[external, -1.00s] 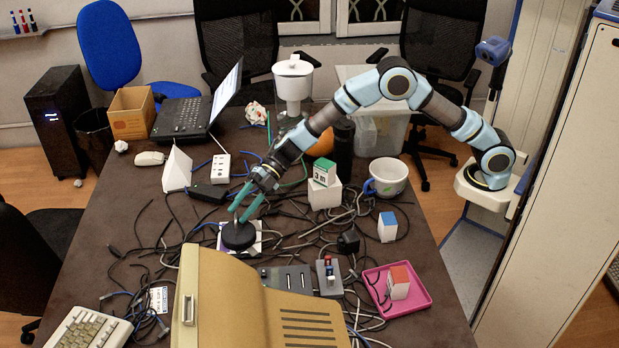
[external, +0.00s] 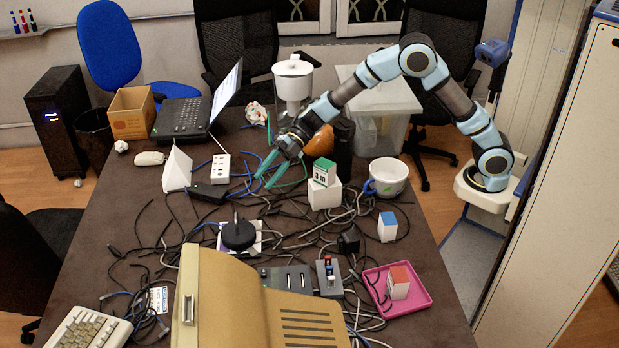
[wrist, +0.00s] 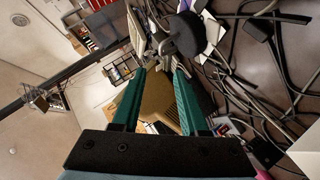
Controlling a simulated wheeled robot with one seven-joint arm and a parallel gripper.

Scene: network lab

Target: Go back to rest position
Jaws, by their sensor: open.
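My gripper (external: 267,179) has teal fingers and hangs in the air over the cable-strewn table (external: 140,262), left of the stacked small boxes. It is open, and nothing shows between its fingers. In the wrist view my gripper (wrist: 161,72) also shows its two fingers spread apart. A round black object (external: 238,236) with a short stem on top rests on a white and purple card, below and left of my gripper and apart from it. The black object also shows in the wrist view (wrist: 184,36), just beyond the fingertips.
A green-topped box (external: 325,172) stands on a white box (external: 324,195), beside a mug (external: 387,178). A white pitcher (external: 293,85) and an orange object stand behind my gripper. A pink tray (external: 420,302) lies front right. A large beige case (external: 225,300) fills the front.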

